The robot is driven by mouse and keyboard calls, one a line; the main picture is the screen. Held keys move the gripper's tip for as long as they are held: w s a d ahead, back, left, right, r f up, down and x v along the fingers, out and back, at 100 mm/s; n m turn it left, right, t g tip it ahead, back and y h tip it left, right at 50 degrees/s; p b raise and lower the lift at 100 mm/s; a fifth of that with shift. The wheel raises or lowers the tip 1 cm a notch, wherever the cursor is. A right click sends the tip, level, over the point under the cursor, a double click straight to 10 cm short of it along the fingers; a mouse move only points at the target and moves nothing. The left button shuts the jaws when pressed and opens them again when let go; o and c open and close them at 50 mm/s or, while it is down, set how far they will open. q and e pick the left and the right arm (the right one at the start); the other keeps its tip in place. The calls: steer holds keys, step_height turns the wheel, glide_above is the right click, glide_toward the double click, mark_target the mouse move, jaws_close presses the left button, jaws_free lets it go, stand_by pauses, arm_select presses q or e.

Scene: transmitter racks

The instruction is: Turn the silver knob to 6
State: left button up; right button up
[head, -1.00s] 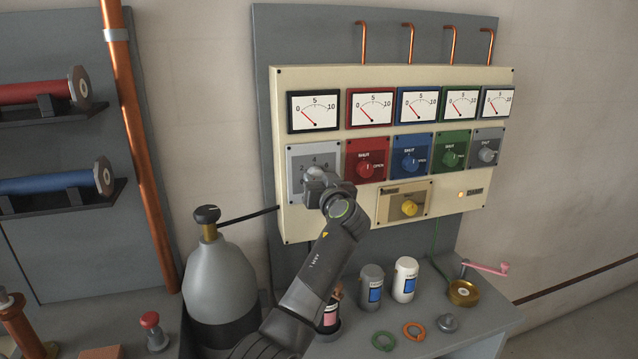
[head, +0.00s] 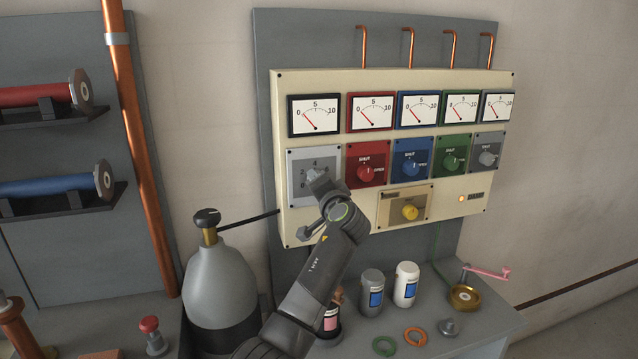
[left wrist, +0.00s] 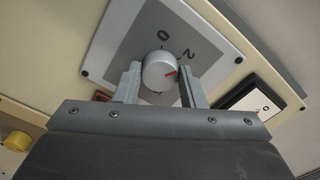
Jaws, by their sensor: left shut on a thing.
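The silver knob (left wrist: 159,71) sits on a grey square dial plate (head: 295,198) at the left end of the cream panel's knob row. In the left wrist view, its red mark points right, past the 2; the 0 is at the top. Other numerals there are hidden by the fingers. My left gripper (left wrist: 160,80) has one finger on each side of the knob and is shut on it. In the head view my left gripper (head: 318,180) covers most of the knob. My right gripper is not in view.
Red (head: 366,172), blue (head: 410,167), green (head: 453,162) and small grey knobs (head: 487,158) are to the right, a yellow knob (head: 409,212) below. Gauges line the top. A gas cylinder (head: 220,285) stands left of my arm; bottles and rings are on the bench below.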

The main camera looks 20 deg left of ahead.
arm_select(q)
steer(key=m+p, duration=0.4)
steer(key=m, duration=0.7)
steer(key=m+p, duration=0.4)
steer(key=m, duration=0.8)
steer(key=shift+w+d+r+m, duration=0.1)
steer(key=shift+r+m, duration=0.05)
steer(key=shift+m, duration=0.15)
stand_by(0.3)
steer(key=o, duration=1)
